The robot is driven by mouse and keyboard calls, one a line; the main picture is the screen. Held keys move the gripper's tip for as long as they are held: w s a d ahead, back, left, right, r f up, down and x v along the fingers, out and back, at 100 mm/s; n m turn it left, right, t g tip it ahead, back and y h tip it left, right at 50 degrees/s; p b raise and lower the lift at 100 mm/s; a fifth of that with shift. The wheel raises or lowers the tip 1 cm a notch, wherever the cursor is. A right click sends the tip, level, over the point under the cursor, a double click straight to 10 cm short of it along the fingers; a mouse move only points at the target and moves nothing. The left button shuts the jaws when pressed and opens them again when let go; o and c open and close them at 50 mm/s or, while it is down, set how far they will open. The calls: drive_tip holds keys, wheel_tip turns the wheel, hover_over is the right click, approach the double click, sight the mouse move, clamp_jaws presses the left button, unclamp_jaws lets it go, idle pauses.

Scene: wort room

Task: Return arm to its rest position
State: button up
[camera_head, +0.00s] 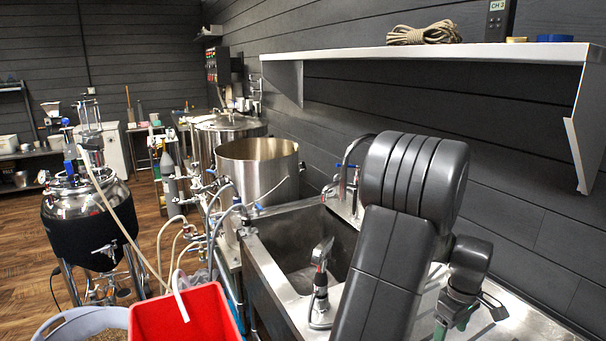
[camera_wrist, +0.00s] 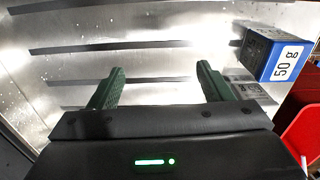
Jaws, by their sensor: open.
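My gripper (camera_wrist: 160,72) shows in the wrist view with its two green fingers spread apart and nothing between them. It faces a grooved stainless drainboard. In the head view my dark arm is bent over the sink counter, and my gripper (camera_head: 456,322) is partly visible at the lower right, over the drainboard (camera_head: 520,325). A blue box labelled "50 g" (camera_wrist: 272,55) is right of the fingers in the wrist view, apart from them.
The sink (camera_head: 300,235) with its faucet lies left of my arm. A red bucket (camera_head: 185,318) stands in front of the counter. A wall shelf (camera_head: 430,50) holding rope overhangs the right side. Steel kettles (camera_head: 258,170) and a black-jacketed vessel (camera_head: 90,225) stand further left.

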drive_tip(key=shift+w+f, duration=0.1)
drive_tip(key=shift+f, duration=2.65)
drive_tip(key=shift+a+r, duration=0.1)
